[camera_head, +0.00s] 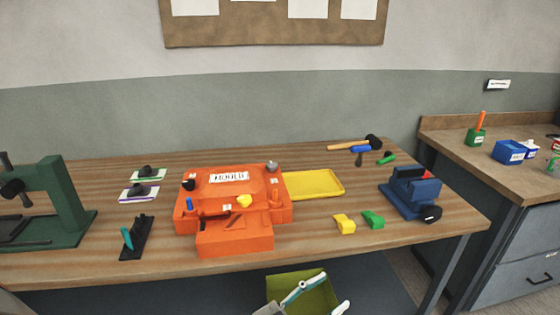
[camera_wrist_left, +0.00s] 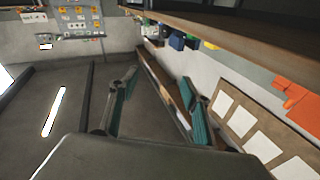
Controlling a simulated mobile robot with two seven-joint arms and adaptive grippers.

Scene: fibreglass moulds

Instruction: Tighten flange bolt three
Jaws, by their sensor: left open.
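The orange mould (camera_head: 235,242), labelled MOULD, sits on the wooden table. Small bolt-like parts stand around its flange: a dark one (camera_head: 188,184) at left, a grey one (camera_head: 272,167) at back right, a blue one (camera_head: 189,204) at front left. No number shows on them, so I cannot tell which is bolt three. My left gripper (camera_head: 333,289) is low, in front of the table edge, apart from the mould. In the left wrist view its teal-padded fingers (camera_wrist_left: 158,80) are spread and empty. My right gripper is not in view.
A yellow tray (camera_head: 313,184) lies behind the mould's right side. A dark green press (camera_head: 55,205) stands left, a blue vice (camera_head: 408,190) right. A hammer (camera_head: 350,146) lies at the back. A green bin (camera_head: 318,297) is below the table.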

